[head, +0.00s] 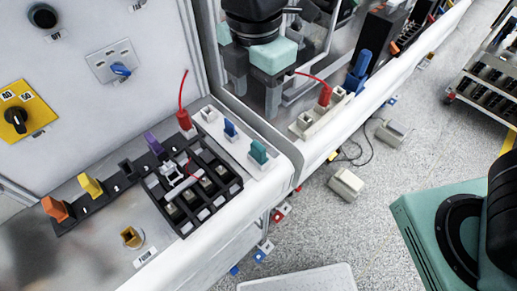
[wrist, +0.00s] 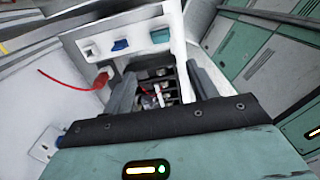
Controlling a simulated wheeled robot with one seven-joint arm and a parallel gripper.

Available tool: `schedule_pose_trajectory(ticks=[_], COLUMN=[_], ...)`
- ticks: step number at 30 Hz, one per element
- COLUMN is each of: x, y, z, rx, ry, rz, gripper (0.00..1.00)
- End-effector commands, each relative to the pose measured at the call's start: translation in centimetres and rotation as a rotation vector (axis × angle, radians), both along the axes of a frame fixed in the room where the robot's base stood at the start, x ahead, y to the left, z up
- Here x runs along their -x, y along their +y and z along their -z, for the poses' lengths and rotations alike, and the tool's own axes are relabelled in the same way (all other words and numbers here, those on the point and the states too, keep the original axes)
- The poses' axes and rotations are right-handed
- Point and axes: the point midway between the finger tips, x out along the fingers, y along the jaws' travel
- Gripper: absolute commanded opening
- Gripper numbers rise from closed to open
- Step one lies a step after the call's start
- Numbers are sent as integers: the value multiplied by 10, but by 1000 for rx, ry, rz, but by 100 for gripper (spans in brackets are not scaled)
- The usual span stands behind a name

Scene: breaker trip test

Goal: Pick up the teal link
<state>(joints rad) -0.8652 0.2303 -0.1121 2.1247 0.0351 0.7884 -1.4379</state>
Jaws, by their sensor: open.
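The teal link (head: 258,152) stands upright in the right end of a white socket strip (head: 241,150) at the bench edge. In the wrist view the teal link (wrist: 160,36) shows beyond the fingertips, at the strip's right end. My gripper (head: 255,98) is above and behind the strip in the head view, with its grey fingers pointing down. In the wrist view my gripper (wrist: 161,84) has its fingers spread, with nothing held between them. The teal link is apart from both fingers.
Purple (head: 153,144), yellow (head: 90,184) and orange (head: 55,208) links stand on a black rail. A panel stands behind.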

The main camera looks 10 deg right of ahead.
Motion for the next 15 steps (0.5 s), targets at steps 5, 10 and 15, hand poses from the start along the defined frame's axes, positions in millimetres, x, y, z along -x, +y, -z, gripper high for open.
schedule_pose_trajectory(ticks=[5, 10, 15], x=[2, 1, 1], y=[-2, -2, -2], z=[36, 72, 98], rx=[7, 6, 4], ry=[5, 5, 4], rz=[1, 3, 5], gripper=[58, 58, 58])
